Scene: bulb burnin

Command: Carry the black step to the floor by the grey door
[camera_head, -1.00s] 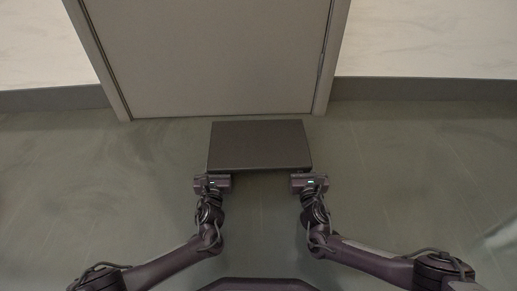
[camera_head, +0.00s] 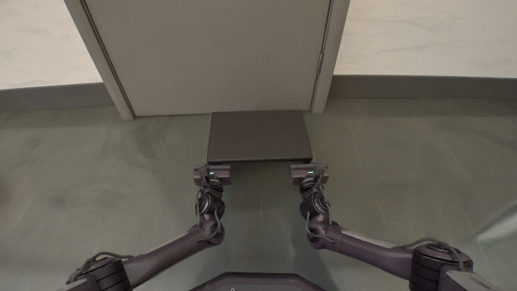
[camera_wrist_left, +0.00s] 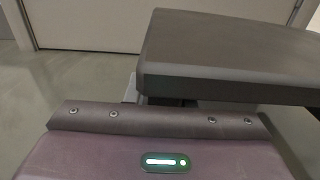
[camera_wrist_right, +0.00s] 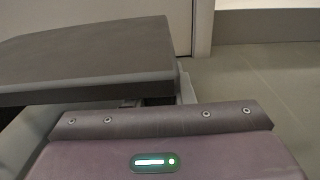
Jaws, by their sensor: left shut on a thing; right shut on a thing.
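The black step (camera_head: 259,135) is a flat dark slab in front of the grey door (camera_head: 210,55) in the head view. My left gripper (camera_head: 211,168) is shut on its near left edge, and my right gripper (camera_head: 308,166) is shut on its near right edge. The step's top also shows in the left wrist view (camera_wrist_left: 220,50) and the right wrist view (camera_wrist_right: 90,60). The fingertips are mostly hidden under the step's edge. I cannot tell whether the step's feet touch the floor.
Green-grey floor (camera_head: 420,160) lies clear on both sides of the step. A grey skirting (camera_head: 425,88) runs along the pale wall (camera_head: 430,40) beside the door frame (camera_head: 331,55).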

